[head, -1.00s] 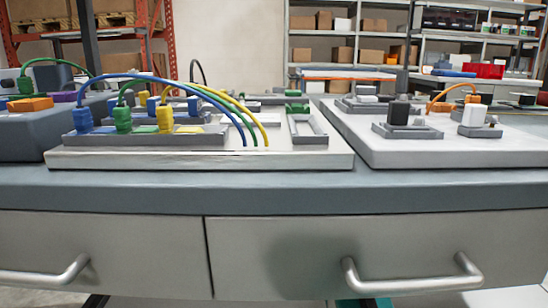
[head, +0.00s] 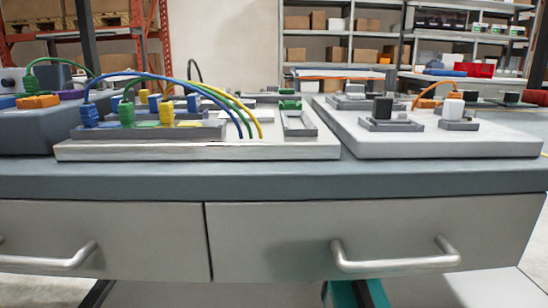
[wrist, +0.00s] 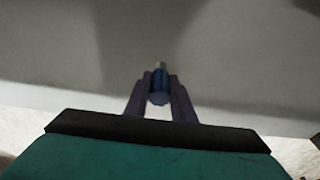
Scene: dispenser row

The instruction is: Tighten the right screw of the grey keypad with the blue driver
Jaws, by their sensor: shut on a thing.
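In the wrist view my gripper (wrist: 160,88) is shut on the blue driver (wrist: 159,80), whose short silver tip points away from me. Behind the driver is a plain grey surface, apart from it as far as I can tell. In the head view the gripper and driver do not show; only a teal part of my arm shows at the bottom edge. I cannot make out the grey keypad or its right screw in either view.
A grey workbench (head: 270,182) with two drawers spans the head view. On it stand a left board (head: 200,150) with blue, green and yellow cables, and a right board (head: 440,145) with black and white blocks. Drawer handles (head: 395,262) stick out in front. Shelves stand behind.

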